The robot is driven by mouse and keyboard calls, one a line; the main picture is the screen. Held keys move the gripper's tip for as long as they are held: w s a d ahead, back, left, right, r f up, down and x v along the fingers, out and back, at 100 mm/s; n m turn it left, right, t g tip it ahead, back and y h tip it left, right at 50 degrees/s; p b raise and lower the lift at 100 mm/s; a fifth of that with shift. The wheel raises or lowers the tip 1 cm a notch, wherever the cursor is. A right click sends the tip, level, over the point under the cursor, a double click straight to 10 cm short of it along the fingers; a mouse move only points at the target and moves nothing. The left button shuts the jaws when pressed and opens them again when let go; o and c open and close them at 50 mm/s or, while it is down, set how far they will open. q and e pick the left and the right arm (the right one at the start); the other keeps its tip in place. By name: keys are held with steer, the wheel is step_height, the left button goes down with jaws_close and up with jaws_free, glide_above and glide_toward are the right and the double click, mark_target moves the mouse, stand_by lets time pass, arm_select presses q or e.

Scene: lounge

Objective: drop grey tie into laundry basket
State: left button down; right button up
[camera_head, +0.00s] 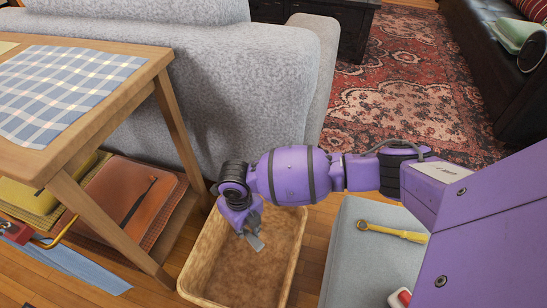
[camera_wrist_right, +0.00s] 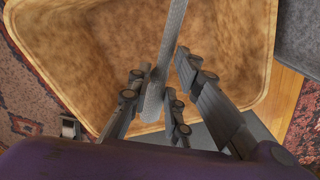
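The laundry basket (camera_head: 202,258) is a tan, rectangular, open-topped bin on the wood floor, and its inside fills much of the right wrist view (camera_wrist_right: 90,40). My right gripper (camera_head: 250,235) points down over the basket. In the right wrist view, the grey tie (camera_wrist_right: 172,40) is a long narrow strip between the dark fingers of the gripper (camera_wrist_right: 158,85). The fingers close in on its near end, and the strip runs away over the basket's inside to the top edge. In the head view the tie cannot be told clearly from the fingertips. My left gripper is out of view.
A grey sofa (camera_head: 240,80) stands behind the basket. A wooden table (camera_head: 100,140) with a checked cloth is close on the left. A grey padded seat (camera_head: 365,260) with a yellow wrench (camera_head: 392,232) is close on the right. A patterned rug (camera_head: 410,90) lies beyond.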

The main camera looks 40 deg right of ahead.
steer(key=o, duration=0.4)
steer(key=shift+w, duration=0.15)
steer(key=shift+r, duration=0.1)
step_height(320, 180, up, 12)
stand_by(0.6)
